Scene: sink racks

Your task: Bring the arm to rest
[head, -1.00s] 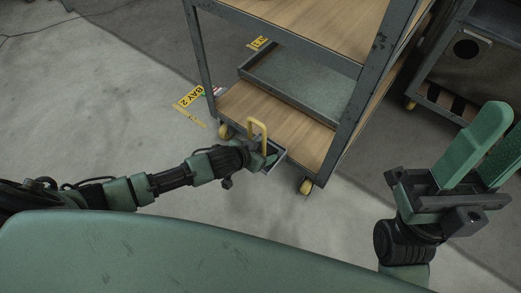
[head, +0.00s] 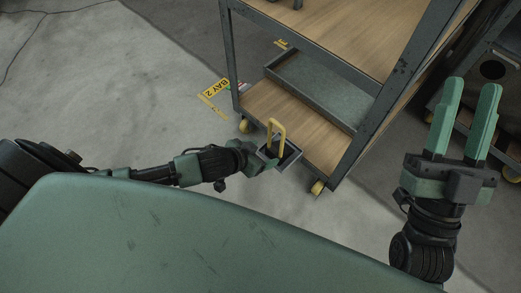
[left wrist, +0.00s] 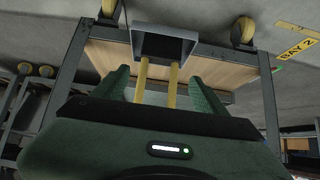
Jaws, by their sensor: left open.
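My left gripper (head: 262,158) is low beside the cart, at a small grey open box (head: 288,159) with a yellow looped handle (head: 276,137). In the left wrist view, the two green fingers (left wrist: 160,95) are apart, with the handle's two yellow bars (left wrist: 158,82) between them. Gaps show between the bars and the fingers. The grey box (left wrist: 163,45) is just beyond, at the edge of the cart's wooden lower shelf. I cannot tell what bears it. My right gripper (head: 463,120) is raised at the right, its green fingers upright, apart and empty.
The cart (head: 341,60) has a wooden top, a grey tray (head: 318,92), a wooden lower shelf (head: 300,125) and yellow casters. Another dark metal unit (head: 492,70) stands at the right. Concrete floor at the left is clear, with a yellow "BAY 2" label (head: 213,88).

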